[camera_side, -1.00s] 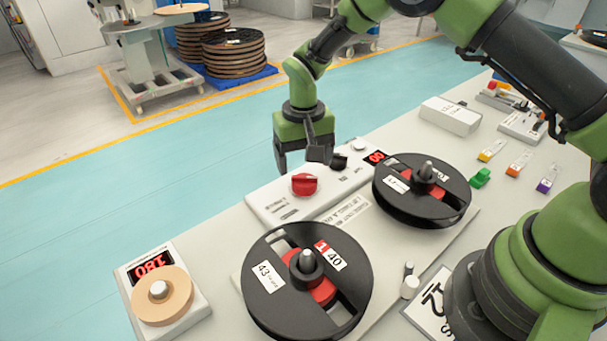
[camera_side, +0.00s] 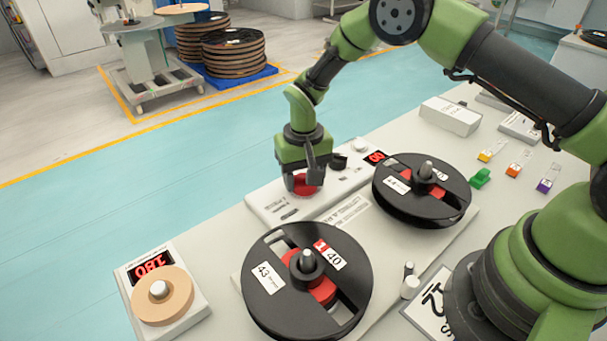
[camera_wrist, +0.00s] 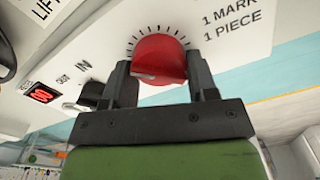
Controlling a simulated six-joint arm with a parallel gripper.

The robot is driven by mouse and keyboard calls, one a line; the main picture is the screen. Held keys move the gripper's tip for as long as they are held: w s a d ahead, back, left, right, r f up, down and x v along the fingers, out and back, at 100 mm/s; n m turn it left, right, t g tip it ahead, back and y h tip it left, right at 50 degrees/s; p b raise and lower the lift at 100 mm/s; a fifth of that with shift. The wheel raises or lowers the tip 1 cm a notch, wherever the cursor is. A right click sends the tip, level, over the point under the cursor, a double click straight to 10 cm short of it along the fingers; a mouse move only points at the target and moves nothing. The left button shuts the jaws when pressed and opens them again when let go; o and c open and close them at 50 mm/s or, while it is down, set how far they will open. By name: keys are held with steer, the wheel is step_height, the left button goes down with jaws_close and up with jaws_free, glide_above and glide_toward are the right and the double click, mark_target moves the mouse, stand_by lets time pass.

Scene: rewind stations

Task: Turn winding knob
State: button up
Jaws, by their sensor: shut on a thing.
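The red winding knob (camera_side: 307,189) sits on the white control panel (camera_side: 268,206) behind the reels. In the wrist view the knob (camera_wrist: 158,57) stands inside a ring of black tick marks, between the two dark fingers of my gripper (camera_wrist: 158,80). My gripper (camera_side: 304,181) points down over the knob in the side view, with its fingers shut on it. The fingers hide part of the knob there. Print beside the knob in the wrist view reads "1 MARK 1 PIECE".
A black knob (camera_side: 338,162) and a red display (camera_side: 376,157) are close by on the same panel. Two black reels stand in front, one at front left (camera_side: 262,303) and one at right (camera_side: 452,208). A display box (camera_side: 190,318) with a tan disc is at left.

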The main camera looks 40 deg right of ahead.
mark_target(303, 176)
steer(key=n, duration=0.4)
steer(key=shift+a, duration=0.1)
steer(key=o, duration=0.9)
step_height(303, 176, up, 10)
